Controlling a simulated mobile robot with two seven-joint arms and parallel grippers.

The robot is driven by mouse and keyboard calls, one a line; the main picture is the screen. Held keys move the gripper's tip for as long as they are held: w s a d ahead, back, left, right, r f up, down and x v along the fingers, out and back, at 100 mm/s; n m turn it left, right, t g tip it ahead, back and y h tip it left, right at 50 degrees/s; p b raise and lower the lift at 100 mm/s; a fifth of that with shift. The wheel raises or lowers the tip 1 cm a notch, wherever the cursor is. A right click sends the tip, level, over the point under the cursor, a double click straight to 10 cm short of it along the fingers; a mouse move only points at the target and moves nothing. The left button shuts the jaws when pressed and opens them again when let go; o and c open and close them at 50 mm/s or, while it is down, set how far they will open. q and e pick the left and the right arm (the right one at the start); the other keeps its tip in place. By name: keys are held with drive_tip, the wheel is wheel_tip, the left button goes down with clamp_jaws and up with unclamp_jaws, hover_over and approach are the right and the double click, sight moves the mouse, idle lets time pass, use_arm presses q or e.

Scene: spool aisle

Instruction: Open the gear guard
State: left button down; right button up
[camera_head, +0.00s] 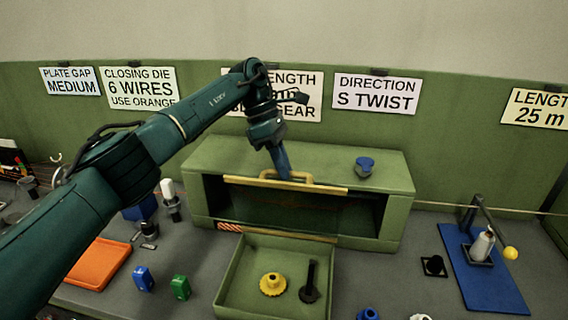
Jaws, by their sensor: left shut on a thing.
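The gear guard (305,215) is a dark see-through panel at the front of a green housing (401,178). A yellow bar (330,189) with a raised yellow handle (312,181) runs along its upper edge, near the level of the housing's top. My left gripper (287,176) reaches down from above and is shut on the handle; the arm hides part of the handle and the fingertips are hard to make out. Dark gaps show at both sides of the panel, and what lies behind it is unclear. My right gripper is out of view.
A green tray (232,281) in front holds a yellow gear (273,284) and a black part (311,283). A blue knob (365,166) sits on the housing. An orange tray (97,264) lies left, a blue mat (485,276) right. Signs hang on the wall behind.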

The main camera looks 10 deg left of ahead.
use_arm(q)
drive_tip(key=shift+a+f, duration=0.1)
drive_tip(key=shift+f, duration=0.6)
drive_tip(key=c, duration=1.7)
unclamp_jaws()
drive_tip(key=shift+w, duration=0.1)
drive_tip(key=shift+c, duration=0.2)
drive_tip(key=shift+o, duration=0.8)
drive_tip(key=shift+w+f, duration=0.1)
drive_tip(key=shift+w, duration=0.1)
drive_tip(key=shift+o, duration=0.9)
drive_tip(key=shift+s+r, duration=0.15)
drive_tip(key=shift+r, duration=0.15)
drive_tip(key=v, duration=0.7)
drive_tip(key=shift+r, duration=0.25)
drive_tip(key=shift+f, duration=0.1)
